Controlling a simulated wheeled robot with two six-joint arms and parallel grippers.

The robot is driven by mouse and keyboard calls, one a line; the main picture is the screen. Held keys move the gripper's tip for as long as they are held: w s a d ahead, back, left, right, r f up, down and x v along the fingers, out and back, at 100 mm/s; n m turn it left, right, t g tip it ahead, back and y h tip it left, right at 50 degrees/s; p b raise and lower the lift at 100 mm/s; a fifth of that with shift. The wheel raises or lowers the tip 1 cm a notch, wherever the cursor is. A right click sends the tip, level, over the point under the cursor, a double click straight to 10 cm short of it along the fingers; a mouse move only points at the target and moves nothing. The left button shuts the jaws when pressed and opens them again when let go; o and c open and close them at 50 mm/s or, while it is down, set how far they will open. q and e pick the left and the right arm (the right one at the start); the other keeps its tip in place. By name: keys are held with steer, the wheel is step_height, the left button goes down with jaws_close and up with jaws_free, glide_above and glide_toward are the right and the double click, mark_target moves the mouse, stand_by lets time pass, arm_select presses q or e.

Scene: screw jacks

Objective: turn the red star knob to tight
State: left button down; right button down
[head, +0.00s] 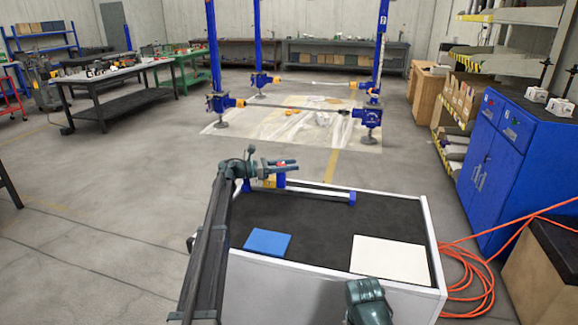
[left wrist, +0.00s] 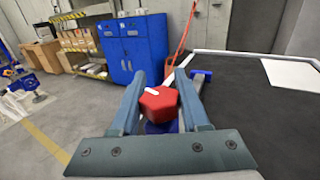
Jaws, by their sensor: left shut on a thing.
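The red star knob (left wrist: 163,108) sits between the two fingers of my left gripper (left wrist: 162,92) in the left wrist view. A white mark on its top points to the upper left of that view. The gripper is shut on the knob. In the head view my left gripper (head: 285,166) is at the far left part of the bench, above a small blue and yellow jack with a pale rail (head: 315,189). The knob is mostly hidden by the fingers there. My right gripper does not show; only a dark part of my right arm shows at the bottom.
The bench (head: 432,245) has a black top and a pale raised rim. A blue plate (head: 267,242) and a white sheet (head: 388,259) lie on it. An orange hose (head: 472,285) lies on the floor to the right, by a blue cabinet (head: 497,150).

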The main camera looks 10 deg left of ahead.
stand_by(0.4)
arm_select(q)
steer(key=shift+c, duration=1.9)
jaws_free()
steer(key=shift+r, duration=0.15)
steer(key=s+d+r+p, duration=0.2)
steer(key=s, duration=0.5)
steer(key=s+d+r+p, duration=0.2)
steer(key=s+p, duration=0.1)
steer(key=s, duration=0.5)
steer(key=shift+s+r, duration=0.3)
steer(key=shift+r, duration=0.05)
